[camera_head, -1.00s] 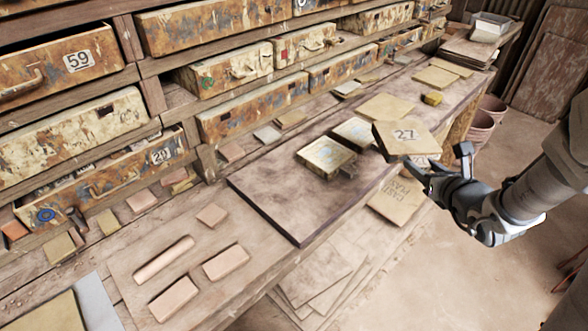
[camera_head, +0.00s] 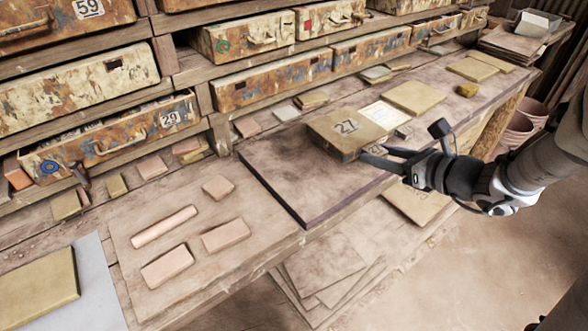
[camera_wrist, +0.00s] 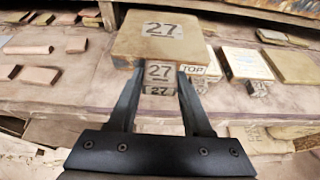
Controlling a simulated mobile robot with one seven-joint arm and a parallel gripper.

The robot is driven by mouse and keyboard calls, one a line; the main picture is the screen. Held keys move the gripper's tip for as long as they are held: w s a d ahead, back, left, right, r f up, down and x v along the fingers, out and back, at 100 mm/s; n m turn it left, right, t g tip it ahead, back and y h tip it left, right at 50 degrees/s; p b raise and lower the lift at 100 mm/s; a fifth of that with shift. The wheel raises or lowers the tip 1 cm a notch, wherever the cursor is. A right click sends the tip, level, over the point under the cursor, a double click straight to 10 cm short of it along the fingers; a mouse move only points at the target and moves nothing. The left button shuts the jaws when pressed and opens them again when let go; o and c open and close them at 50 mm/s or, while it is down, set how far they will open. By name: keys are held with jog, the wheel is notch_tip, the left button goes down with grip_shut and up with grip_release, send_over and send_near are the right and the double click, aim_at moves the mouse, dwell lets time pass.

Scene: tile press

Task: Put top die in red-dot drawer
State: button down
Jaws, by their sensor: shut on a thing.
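The top die is a tan, worn block (camera_head: 345,132) marked 27, and it also shows in the wrist view (camera_wrist: 160,40). A label reading TOP shows at its right front side. My gripper (camera_head: 372,157) is shut on the die's front tab, which is marked 27; the fingers stand either side of the tab in the wrist view (camera_wrist: 160,90). A second tab (camera_wrist: 158,89) marked 27 shows directly below; its block is mostly hidden, and I cannot tell whether the two touch.
A dark board (camera_head: 290,190) lies under the dies. A green-marked drawer (camera_head: 240,38) and a partly open blue-ring drawer (camera_head: 115,140) are in the rack. A pale card (camera_head: 382,115) and tan tile (camera_head: 414,97) lie right of the die. Clay pieces (camera_head: 226,236) lie front left.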

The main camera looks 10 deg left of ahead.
jog(key=shift+a+f, duration=0.2)
jog(key=shift+a, duration=0.25)
jog(key=b, duration=0.3)
send_over(321, 184)
notch_tip(321, 184, down, 7)
jog(key=shift+r, duration=0.1)
jog(key=shift+f+b, duration=0.8)
jog(key=shift+f, duration=1.1)
jog(key=shift+f+b, duration=0.25)
jog(key=shift+b, duration=0.05)
jog(key=shift+c, duration=1.6)
grip_release()
jog(key=shift+r, duration=0.1)
